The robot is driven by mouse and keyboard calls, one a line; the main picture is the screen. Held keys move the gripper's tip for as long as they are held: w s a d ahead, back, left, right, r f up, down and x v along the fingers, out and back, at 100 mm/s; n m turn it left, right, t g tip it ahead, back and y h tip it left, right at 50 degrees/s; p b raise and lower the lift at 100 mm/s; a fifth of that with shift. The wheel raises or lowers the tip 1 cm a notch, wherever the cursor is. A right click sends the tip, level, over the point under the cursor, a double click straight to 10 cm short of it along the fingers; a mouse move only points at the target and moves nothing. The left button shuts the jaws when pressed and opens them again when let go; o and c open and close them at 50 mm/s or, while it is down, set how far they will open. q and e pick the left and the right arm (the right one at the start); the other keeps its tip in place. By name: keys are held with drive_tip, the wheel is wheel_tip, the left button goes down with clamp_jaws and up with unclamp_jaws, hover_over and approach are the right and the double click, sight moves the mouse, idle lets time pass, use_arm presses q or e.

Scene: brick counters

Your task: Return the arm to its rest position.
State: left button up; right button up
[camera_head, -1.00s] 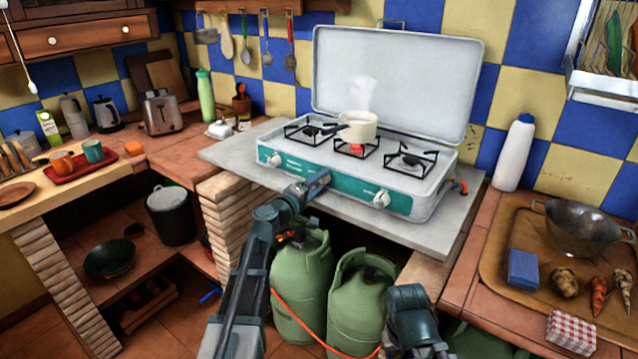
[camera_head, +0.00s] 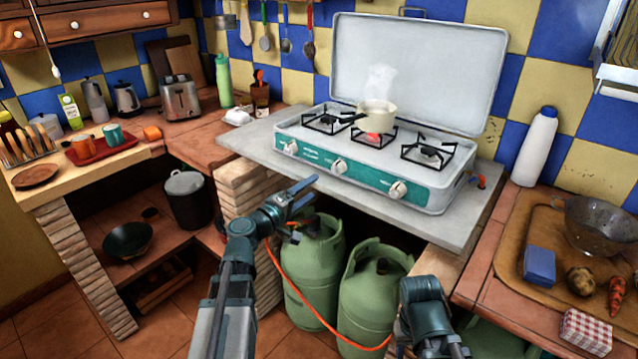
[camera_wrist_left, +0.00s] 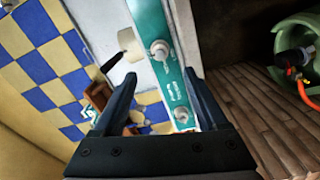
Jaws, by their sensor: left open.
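My left gripper (camera_head: 302,195) is open and empty, in front of and below the stove's front panel. In the left wrist view its two fingers (camera_wrist_left: 160,80) stand apart with nothing between them, and the stove front shows beyond. The camp stove (camera_head: 425,193) stands with its lid up. Its middle knob (camera_head: 340,167) is uncovered, clear of the gripper. A cream pot (camera_head: 377,113) sits on the middle burner, which glows red, with steam above it. My right arm shows at the bottom, but its gripper is not visible.
Two green gas bottles (camera_head: 312,275) with an orange hose stand under the grey slab (camera_head: 460,232), close below my left gripper. A brick pillar (camera_head: 246,190) stands to the left. A white bottle (camera_head: 535,147) and a colander (camera_head: 600,226) are at the right.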

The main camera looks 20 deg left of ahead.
use_arm(q)
drive_tip(key=shift+s+a, duration=0.25)
drive_tip(key=shift+s, duration=0.45)
drive_tip(key=s+d+f+m+g+h, duration=0.1)
drive_tip(key=s+d+f+m+g, duration=0.1)
drive_tip(key=d+f+m+g, duration=0.3)
drive_tip(key=s+d+f+m+g+h, duration=0.1)
drive_tip(key=s+d+f+m+g, duration=0.15)
drive_tip(key=d+f, duration=0.5)
drive_tip(key=s+a+f+m+g+y, duration=0.2)
drive_tip(key=s+f+m+g+y, duration=0.2)
drive_tip(key=s+f+g+y, duration=0.65)
drive_tip(key=s+d+r+m+h, duration=0.1)
drive_tip(key=s+d+m, duration=0.2)
drive_tip(key=s+d, duration=0.6)
wheel_tip(320, 180, up, 18)
drive_tip(key=w+d+p, duration=0.1)
drive_tip(key=d+p, duration=0.1)
drive_tip(key=p, duration=1.6)
drive_tip(key=shift+r+t, duration=0.15)
drive_tip(key=shift+t, duration=0.25)
